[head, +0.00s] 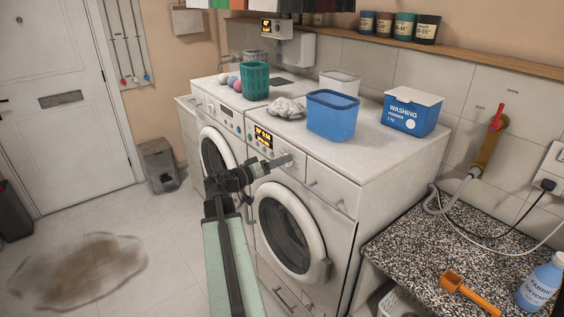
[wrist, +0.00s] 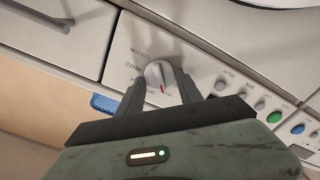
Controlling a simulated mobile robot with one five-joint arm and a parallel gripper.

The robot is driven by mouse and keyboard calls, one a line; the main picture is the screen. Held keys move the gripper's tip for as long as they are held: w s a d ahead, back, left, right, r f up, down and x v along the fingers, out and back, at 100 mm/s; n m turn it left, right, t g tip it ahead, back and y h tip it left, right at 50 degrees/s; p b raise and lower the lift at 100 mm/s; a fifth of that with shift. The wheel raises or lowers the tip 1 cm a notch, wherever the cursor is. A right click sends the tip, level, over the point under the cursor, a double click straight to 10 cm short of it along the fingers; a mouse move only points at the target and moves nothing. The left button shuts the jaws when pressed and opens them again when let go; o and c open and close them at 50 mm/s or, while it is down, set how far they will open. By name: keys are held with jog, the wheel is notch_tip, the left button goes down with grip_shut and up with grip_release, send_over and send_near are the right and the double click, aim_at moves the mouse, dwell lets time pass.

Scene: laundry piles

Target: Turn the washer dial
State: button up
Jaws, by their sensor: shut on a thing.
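The washer (head: 330,235) is the nearer of two white front-loaders in the head view. Its round white dial (wrist: 157,72) shows in the wrist view between my fingertips, with a red mark pointing down toward my gripper. Printed program words stand around it on the panel. My gripper (wrist: 160,88) is shut on the dial, one dark finger on each side. In the head view my gripper (head: 284,161) reaches the washer's front panel and the dial is mostly hidden by the fingers.
Small buttons, one green (wrist: 275,117), line the panel beside the dial. A blue tub (head: 333,116), a blue washing box (head: 411,113) and a green basket (head: 255,82) stand on the machines. A speckled counter (head: 430,245) is at right.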

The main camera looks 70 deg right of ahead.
jog(key=shift+f+n, duration=0.2)
jog(key=shift+n, duration=3.9)
jog(key=o, duration=1.3)
jog(key=v, duration=0.8)
